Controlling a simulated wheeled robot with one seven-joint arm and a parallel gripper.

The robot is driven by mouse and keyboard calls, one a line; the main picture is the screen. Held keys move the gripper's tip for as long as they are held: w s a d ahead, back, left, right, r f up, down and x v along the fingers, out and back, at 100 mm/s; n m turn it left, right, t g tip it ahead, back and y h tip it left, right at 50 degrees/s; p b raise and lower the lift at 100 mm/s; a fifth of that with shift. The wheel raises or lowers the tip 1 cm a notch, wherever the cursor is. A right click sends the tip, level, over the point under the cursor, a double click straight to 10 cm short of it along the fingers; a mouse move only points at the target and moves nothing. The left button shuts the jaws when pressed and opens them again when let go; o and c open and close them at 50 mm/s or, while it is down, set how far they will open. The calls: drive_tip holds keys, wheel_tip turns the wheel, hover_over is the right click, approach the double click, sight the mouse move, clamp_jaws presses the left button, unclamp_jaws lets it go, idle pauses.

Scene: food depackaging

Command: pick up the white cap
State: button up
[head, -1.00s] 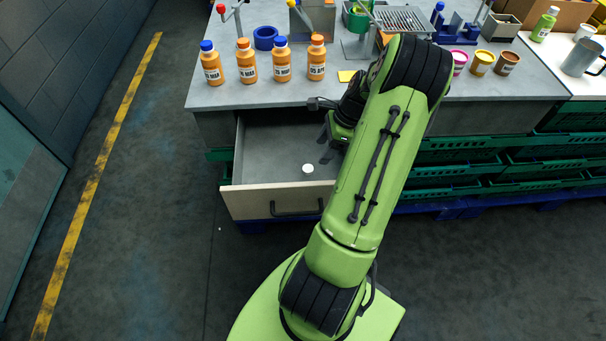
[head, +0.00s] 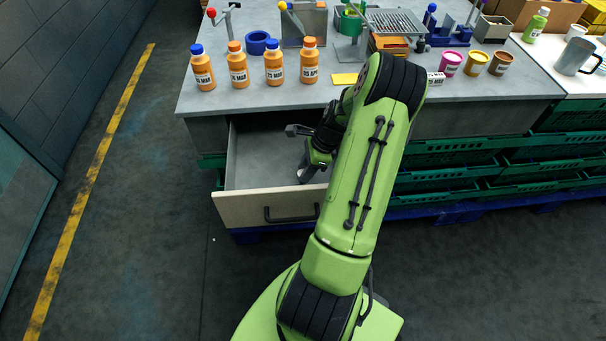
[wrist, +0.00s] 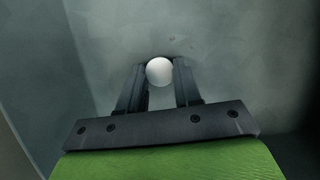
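The white cap (wrist: 159,71) lies on the grey floor of the open drawer (head: 262,157). In the wrist view it sits between the two dark fingertips of my gripper (wrist: 160,78), near their far ends. A gap shows between the fingers below the cap, and I cannot tell whether both fingers touch it. In the head view my gripper (head: 306,176) reaches down into the drawer near its front panel. The cap is hidden there behind my gripper and arm.
The drawer's front panel (head: 235,209) and side walls stand close around my gripper. Above is the grey worktop (head: 215,100) with several orange bottles (head: 273,66) near its edge. Green crates (head: 440,182) stand right of the drawer. The drawer's left part is empty.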

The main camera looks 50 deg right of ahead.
drive_tip(key=c, duration=0.4)
